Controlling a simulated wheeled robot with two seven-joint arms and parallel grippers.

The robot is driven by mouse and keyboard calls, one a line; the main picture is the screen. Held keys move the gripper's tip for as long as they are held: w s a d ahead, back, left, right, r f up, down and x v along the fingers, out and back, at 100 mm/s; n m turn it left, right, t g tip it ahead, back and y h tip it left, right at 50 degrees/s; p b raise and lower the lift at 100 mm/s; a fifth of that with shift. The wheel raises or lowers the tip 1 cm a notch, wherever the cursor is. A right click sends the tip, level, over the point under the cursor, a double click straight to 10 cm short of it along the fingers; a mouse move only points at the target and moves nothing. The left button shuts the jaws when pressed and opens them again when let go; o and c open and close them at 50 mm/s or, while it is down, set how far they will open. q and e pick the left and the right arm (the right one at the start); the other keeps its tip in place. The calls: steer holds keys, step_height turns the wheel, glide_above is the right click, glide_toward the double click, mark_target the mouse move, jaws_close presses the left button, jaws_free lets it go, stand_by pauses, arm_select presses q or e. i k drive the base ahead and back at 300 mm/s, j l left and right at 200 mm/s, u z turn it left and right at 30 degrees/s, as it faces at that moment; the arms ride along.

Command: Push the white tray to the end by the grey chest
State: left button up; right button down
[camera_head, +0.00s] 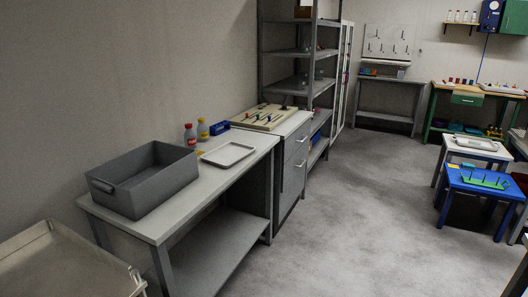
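The white tray (228,154) lies flat on the grey workbench (202,189), near the bench's far right end. The grey chest (290,168), with drawers and metal handles, stands right beyond that end of the bench. A short stretch of bare bench top shows between the tray and the chest. Neither of my grippers is in view.
A large grey bin (142,180) stands on the near left part of the bench. Two bottles (190,135) and a blue box (219,127) stand behind the tray by the wall. A pale board with coloured handles (264,117) lies on the chest.

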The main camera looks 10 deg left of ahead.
mark_target(227, 154)
steer(key=i+l+z, duration=0.15)
steer(key=i+z, duration=0.2)
steer(key=i, duration=0.35)
steer(key=i+z, duration=0.3)
steer(key=i, duration=0.4)
steer(key=i+u, duration=0.1)
steer(key=i, duration=0.6)
steer(key=i+l+u, duration=0.1)
steer(key=u, duration=0.25)
steer(key=i+l+u, duration=0.15)
steer(key=i+u, duration=0.2)
steer(key=l+u, duration=0.1)
steer(key=u, duration=0.3)
steer(key=l+u, duration=0.15)
steer(key=u, duration=0.2)
steer(key=l+u, duration=0.15)
steer(key=u, duration=0.25)
steer(key=l+u, duration=0.1)
steer(key=u, duration=0.3)
steer(key=k+l+u, duration=0.1)
steer(key=u, duration=0.25)
steer(key=k+l+u, duration=0.1)
steer(key=u, duration=0.3)
steer(key=k+u, duration=0.1)
steer(key=u, duration=0.25)
